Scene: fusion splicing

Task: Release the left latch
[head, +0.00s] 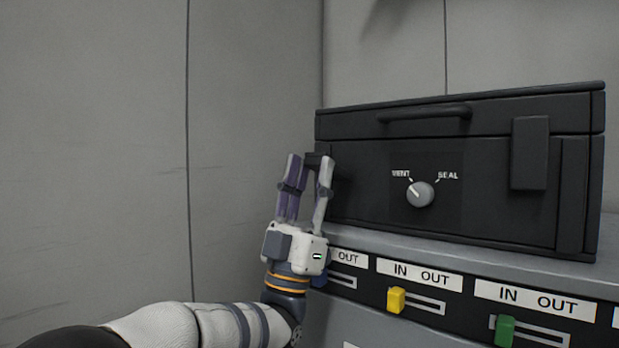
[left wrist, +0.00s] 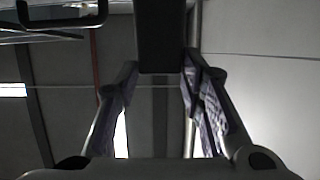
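A black case (head: 360,208) with a lid and front handle (head: 425,115) stands on a grey console. Its left latch (head: 314,158), a dark block at the case's left front corner, lies between the fingertips of my left gripper (head: 309,166). In the left wrist view the dark latch block (left wrist: 163,38) fills the gap between the tips of my left gripper (left wrist: 163,66), which appear to press on both its sides. The fingers partly hide the latch in the head view. The right latch (head: 530,152) lies flat against the case front. My right gripper is not in view.
A VENT/SEAL knob (head: 420,194) is on the case front. Below, the console has IN/OUT sliders: a yellow one (head: 396,300), a green one (head: 504,330) and a blue one partly behind my gripper.

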